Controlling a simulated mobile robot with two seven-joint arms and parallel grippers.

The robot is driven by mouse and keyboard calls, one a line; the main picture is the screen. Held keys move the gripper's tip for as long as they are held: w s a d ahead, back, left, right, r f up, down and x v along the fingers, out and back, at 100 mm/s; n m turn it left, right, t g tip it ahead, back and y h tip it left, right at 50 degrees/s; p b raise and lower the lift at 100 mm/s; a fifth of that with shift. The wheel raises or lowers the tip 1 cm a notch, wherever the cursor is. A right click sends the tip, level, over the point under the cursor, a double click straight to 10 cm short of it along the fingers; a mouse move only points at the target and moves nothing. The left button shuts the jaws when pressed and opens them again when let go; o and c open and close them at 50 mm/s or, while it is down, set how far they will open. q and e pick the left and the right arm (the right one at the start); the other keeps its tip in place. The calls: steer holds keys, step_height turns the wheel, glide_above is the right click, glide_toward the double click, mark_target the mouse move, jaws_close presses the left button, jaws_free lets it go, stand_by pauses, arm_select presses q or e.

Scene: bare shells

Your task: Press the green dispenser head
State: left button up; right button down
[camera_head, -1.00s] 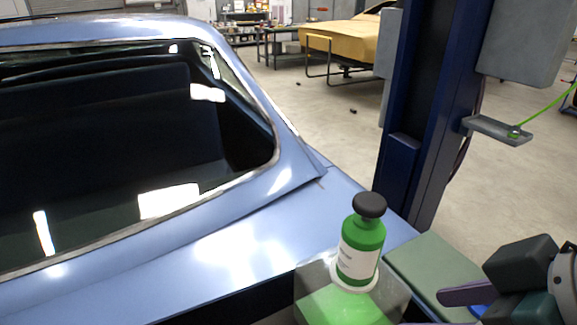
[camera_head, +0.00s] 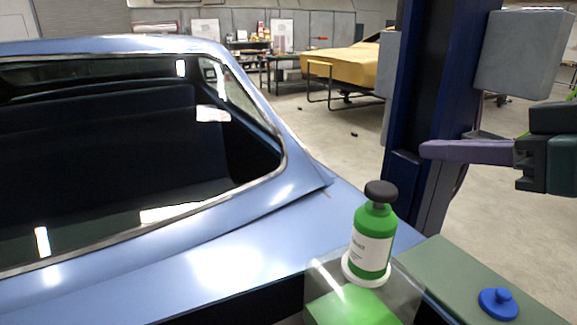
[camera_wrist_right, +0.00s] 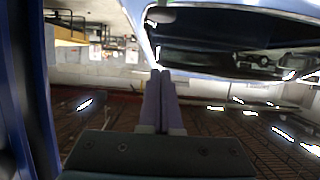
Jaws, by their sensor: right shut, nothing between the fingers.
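A green bottle (camera_head: 373,240) with a white label stands upright in the head view, right of the middle. It has a dark rounded dispenser head (camera_head: 381,191) on a short dark neck and a white round base (camera_head: 365,272). My right gripper (camera_head: 424,150) comes in from the right with its purple fingers shut and empty. In the head view it is above and to the right of the dispenser head, apart from it. The closed fingers also show in the right wrist view (camera_wrist_right: 160,74); the bottle cannot be made out there. My left gripper is not in view.
A green pad (camera_head: 470,270) to the right carries a blue round piece (camera_head: 499,303) with a knob. A blue car (camera_head: 215,250) fills the left, and a dark blue post (camera_head: 425,90) rises behind.

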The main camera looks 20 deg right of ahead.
glide_above(380, 187)
steer(key=shift+s+f+p, duration=0.2)
steer(key=shift+f, duration=0.4)
steer(key=shift+s+f+p, duration=0.2)
steer(key=shift+f, duration=0.4)
steer(key=f, duration=0.3)
steer(key=shift+w+a+f, duration=0.1)
steer(key=shift+w+f, duration=0.15)
steer(key=shift+w, duration=0.05)
steer(key=shift+f, duration=0.55)
step_height(380, 187, down, 2)
steer(key=shift+f+b, duration=0.1)
steer(key=shift+b, duration=0.55)
